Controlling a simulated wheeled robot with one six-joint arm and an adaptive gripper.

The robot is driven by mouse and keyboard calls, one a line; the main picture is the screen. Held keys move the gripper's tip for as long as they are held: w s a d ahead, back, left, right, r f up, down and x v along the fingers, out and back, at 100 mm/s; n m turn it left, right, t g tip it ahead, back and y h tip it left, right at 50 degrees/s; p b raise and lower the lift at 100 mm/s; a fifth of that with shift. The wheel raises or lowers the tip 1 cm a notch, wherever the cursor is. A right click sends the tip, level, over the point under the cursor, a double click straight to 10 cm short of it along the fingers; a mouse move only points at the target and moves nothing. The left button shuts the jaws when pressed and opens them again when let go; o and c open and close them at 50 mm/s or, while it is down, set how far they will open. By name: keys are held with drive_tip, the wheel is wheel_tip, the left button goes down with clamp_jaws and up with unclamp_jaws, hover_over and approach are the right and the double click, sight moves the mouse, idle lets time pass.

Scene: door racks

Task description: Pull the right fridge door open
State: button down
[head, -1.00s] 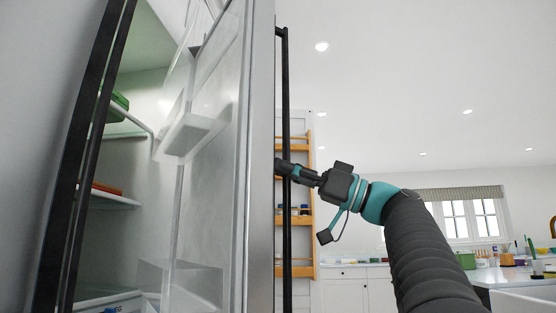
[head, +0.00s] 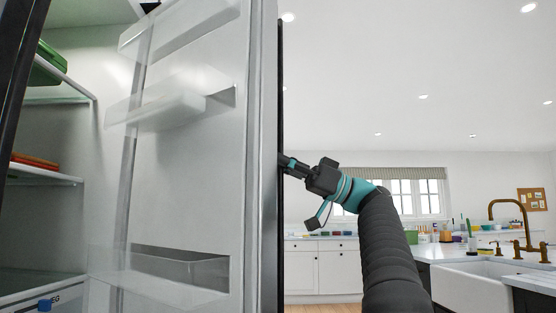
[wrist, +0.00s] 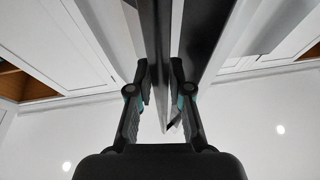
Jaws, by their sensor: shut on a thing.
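The right fridge door (head: 190,190) stands open in the head view, its inner side with clear shelf bins facing me. Its long dark handle (head: 280,95) runs upright along the door's outer face, partly hidden behind the door edge. My gripper (head: 285,161) is at the handle, at about mid-height in the picture, and its fingertips are partly hidden by the door edge. In the wrist view my gripper (wrist: 160,85) has a finger on each side of the dark handle bar (wrist: 153,45) and is shut on it.
The fridge interior (head: 60,130) shows at left, with shelves holding a green box (head: 47,66) and an orange item (head: 35,160). White cabinets (head: 325,270), a counter and a white sink (head: 470,285) stand to the right. Some floor shows between door and counter.

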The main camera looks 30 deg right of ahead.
idle(0.3)
drive_tip(key=c, duration=1.1)
unclamp_jaws()
drive_tip(key=shift+d, duration=0.1)
drive_tip(key=v, duration=1.2)
